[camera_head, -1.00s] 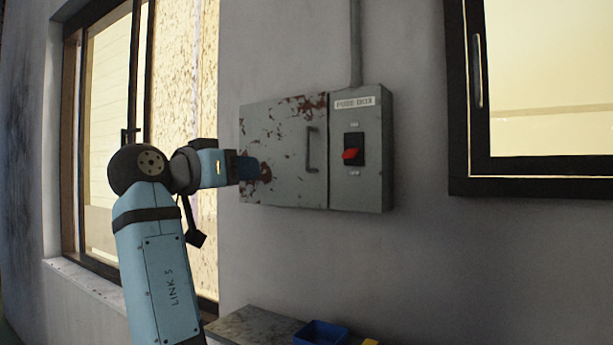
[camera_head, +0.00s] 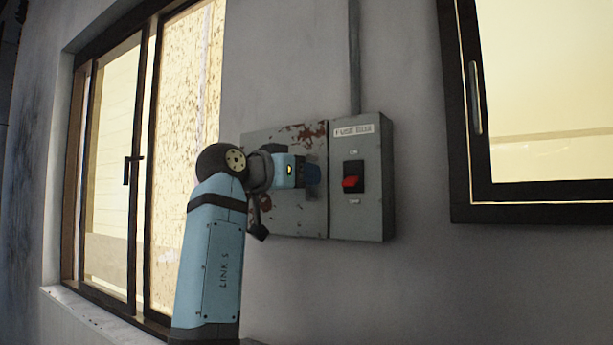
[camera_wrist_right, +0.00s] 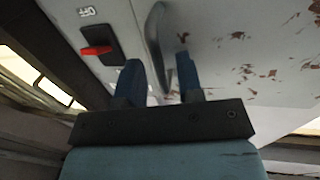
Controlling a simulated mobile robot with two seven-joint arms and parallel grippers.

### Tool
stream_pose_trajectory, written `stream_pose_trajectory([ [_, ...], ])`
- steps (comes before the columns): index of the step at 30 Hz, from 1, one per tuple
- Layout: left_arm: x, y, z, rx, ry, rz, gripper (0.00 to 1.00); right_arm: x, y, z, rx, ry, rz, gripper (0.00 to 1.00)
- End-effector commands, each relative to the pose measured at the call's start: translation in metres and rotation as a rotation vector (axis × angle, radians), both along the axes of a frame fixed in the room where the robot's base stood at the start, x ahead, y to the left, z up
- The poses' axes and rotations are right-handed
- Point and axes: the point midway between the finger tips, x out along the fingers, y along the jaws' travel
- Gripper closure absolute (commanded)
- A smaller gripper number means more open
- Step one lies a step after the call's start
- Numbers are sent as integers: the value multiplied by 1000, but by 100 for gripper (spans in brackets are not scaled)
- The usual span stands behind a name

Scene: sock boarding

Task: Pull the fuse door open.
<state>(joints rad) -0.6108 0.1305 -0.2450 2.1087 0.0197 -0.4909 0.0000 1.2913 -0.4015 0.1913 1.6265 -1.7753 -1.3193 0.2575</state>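The grey fuse door (camera_head: 285,219), with rust-red patches, is shut flat on the wall box and fills the box's left part. Its bar handle (camera_wrist_right: 157,28) is hidden behind my right gripper in the head view but shows in the right wrist view. My right gripper (camera_head: 313,175) is at the door's right side, over the handle's place. In the wrist view its two blue fingers (camera_wrist_right: 160,76) stand apart, with the handle between them; I cannot tell whether either finger touches it. My left gripper is not in view.
Right of the door is the box's fixed panel (camera_head: 372,218) with a red switch (camera_head: 351,183) and a fuse box label (camera_head: 354,130). A conduit (camera_head: 354,60) rises above it. Windows stand on both sides (camera_head: 125,170) (camera_head: 535,100). The wall below the box is bare.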

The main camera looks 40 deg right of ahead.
Motion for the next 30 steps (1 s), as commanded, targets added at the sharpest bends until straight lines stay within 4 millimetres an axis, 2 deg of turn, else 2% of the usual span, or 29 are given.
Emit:
stream_pose_trajectory([
  [5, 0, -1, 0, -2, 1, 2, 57, 2, -11, 0, 0, 0, 0, 66],
  [13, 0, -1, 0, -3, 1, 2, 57, 3, -12, 0, -1, 1, 0, 66],
  [14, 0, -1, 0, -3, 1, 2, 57, 3, -12, 0, -1, 1, 0, 71],
  [18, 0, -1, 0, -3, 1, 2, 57, 3, -12, 0, -1, 1, 0, 100],
  [30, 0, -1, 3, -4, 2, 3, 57, 2, -13, 1, -3, 3, -24, 100],
])
